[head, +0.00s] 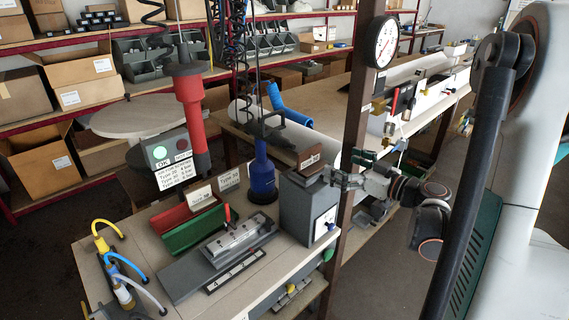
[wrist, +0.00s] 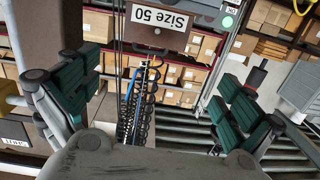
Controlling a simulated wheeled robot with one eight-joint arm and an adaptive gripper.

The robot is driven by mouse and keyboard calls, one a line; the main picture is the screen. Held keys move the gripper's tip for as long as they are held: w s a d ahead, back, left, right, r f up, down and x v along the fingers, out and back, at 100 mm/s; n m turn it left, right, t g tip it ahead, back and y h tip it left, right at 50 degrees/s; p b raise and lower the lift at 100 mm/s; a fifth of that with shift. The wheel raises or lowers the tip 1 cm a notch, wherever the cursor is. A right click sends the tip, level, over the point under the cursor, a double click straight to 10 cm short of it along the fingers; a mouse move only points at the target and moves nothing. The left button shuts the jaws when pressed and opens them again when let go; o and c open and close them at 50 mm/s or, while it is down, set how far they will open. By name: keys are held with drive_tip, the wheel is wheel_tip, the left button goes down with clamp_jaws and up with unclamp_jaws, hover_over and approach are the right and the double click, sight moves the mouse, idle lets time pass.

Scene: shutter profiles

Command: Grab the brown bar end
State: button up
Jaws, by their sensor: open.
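A brown block (head: 314,158) with a white label sits on top of a grey box-shaped device at the table's right end. In the wrist view the brown block (wrist: 145,38) is at the top centre, its "Size 50" label upside down. I take it for the brown bar end, but cannot tell for sure. My gripper (head: 333,178) is just right of the block in the head view. In the wrist view my gripper (wrist: 155,98) is open, green-padded fingers wide apart, with nothing held. The block lies ahead of the fingers; contact is not visible.
The grey device (head: 303,208) stands under the block. A dark post (head: 352,110) with a gauge rises close behind my gripper. A red-and-green bin (head: 190,222) and a metal fixture (head: 225,250) occupy the table.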

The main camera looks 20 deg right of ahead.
sight(311, 150)
drive_tip(key=shift+t, duration=0.3)
drive_tip(key=x, duration=0.2)
drive_tip(key=b+x, duration=0.1)
drive_tip(key=x, duration=0.4)
drive_tip(key=shift+w+d+f, duration=0.25)
drive_tip(key=shift+w, duration=0.15)
drive_tip(key=x, duration=0.1)
drive_tip(key=b+x, duration=0.1)
drive_tip(key=x, duration=0.1)
drive_tip(key=b+x, duration=0.1)
drive_tip(key=x, duration=0.1)
drive_tip(key=shift+f, duration=0.35)
drive_tip(key=c, duration=1.1)
drive_tip(key=shift+r, duration=0.15)
